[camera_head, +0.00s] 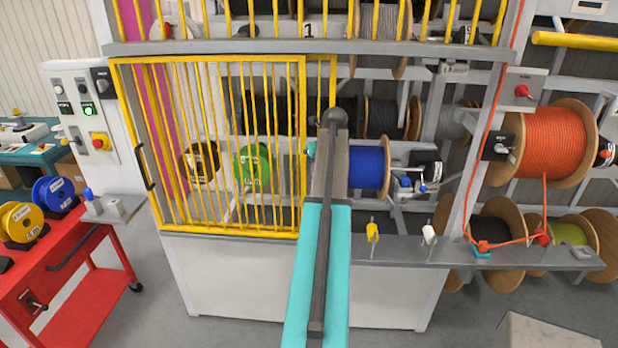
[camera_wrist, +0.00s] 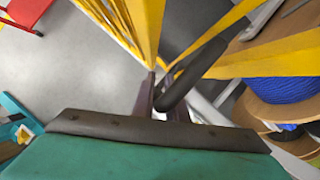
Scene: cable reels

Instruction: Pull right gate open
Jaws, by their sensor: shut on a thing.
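Yellow barred gate panels (camera_head: 302,110) cover the left part of the bay front. A narrow strip of yellow frame (camera_head: 333,70) shows just right of the upright at the panel's right edge, partly behind my arm. The bay's right part, with a blue reel (camera_head: 368,168), has no bars in front. In the wrist view, my gripper (camera_wrist: 162,97) is shut on a dark bar handle (camera_wrist: 195,72) beside yellow gate bars (camera_wrist: 150,25). In the head view, my arm hides the grip; only a teal bit shows at its left.
A white control post (camera_head: 82,120) and a red cart (camera_head: 75,265) with reels stand left. A grey ledge (camera_head: 400,250) with small pegs runs along the bay's lower front. An orange reel (camera_head: 552,140) is right, its cable crossing the post. A grey block (camera_head: 548,335) stands at front right.

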